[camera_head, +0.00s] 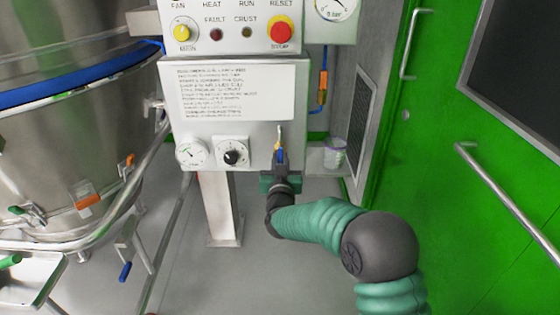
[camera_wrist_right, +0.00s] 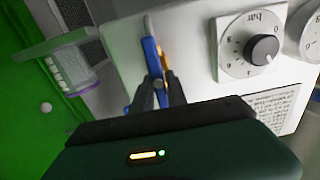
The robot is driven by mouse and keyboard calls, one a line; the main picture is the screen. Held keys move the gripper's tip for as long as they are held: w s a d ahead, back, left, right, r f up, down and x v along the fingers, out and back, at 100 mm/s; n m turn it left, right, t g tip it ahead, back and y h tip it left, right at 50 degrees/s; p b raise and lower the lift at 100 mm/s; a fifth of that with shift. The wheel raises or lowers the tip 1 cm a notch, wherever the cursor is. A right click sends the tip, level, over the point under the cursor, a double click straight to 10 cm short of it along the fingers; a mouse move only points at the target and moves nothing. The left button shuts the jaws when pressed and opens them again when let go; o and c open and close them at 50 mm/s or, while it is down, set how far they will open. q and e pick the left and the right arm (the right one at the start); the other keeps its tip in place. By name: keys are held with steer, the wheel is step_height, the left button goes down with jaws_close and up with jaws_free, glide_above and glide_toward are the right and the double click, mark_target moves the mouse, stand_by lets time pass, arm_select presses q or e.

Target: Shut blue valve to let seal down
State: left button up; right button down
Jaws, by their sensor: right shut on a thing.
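The blue valve (camera_head: 280,154) is a small blue lever on the lower right front of the grey control box. My right gripper (camera_head: 280,163) reaches it from below and is shut on it. In the right wrist view the blue lever (camera_wrist_right: 151,56) stands out between the two dark fingers (camera_wrist_right: 158,88), with a brass-coloured part just beside it. A blue seal band (camera_head: 75,80) runs round the steel vessel at the left. My left gripper is not in view.
A black regulator knob (camera_head: 232,156) and a pressure gauge (camera_head: 192,153) sit left of the valve. The red stop button (camera_head: 281,29) is above. A white tub (camera_head: 334,152) stands on a shelf at right. A green door (camera_head: 430,140) stands further right.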

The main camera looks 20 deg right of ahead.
steer(key=m, duration=0.4)
steer(key=shift+d+f+m+b, duration=0.1)
steer(key=shift+d+m+b, duration=0.05)
steer(key=shift+m+b, duration=0.15)
steer(key=m, duration=0.2)
steer(key=m+b, duration=0.1)
steer(key=m, duration=0.1)
steer(key=shift+s+d+f+m, duration=0.1)
steer(key=shift+d+f+m, duration=0.1)
steer(key=shift+m, duration=0.1)
steer(key=m+b, duration=0.1)
steer(key=m, duration=0.1)
steer(key=m+b, duration=0.2)
steer(key=m, duration=0.1)
steer(key=f+m+b, duration=0.1)
steer(key=m, duration=0.2)
steer(key=shift+s+d, duration=0.1)
steer(key=shift+d, duration=0.1)
steer(key=shift+m+b, duration=0.35)
steer(key=shift+m, duration=0.05)
steer(key=c, duration=1.3)
jaws_free()
steer(key=shift+r, duration=0.1)
steer(key=shift+r, duration=0.1)
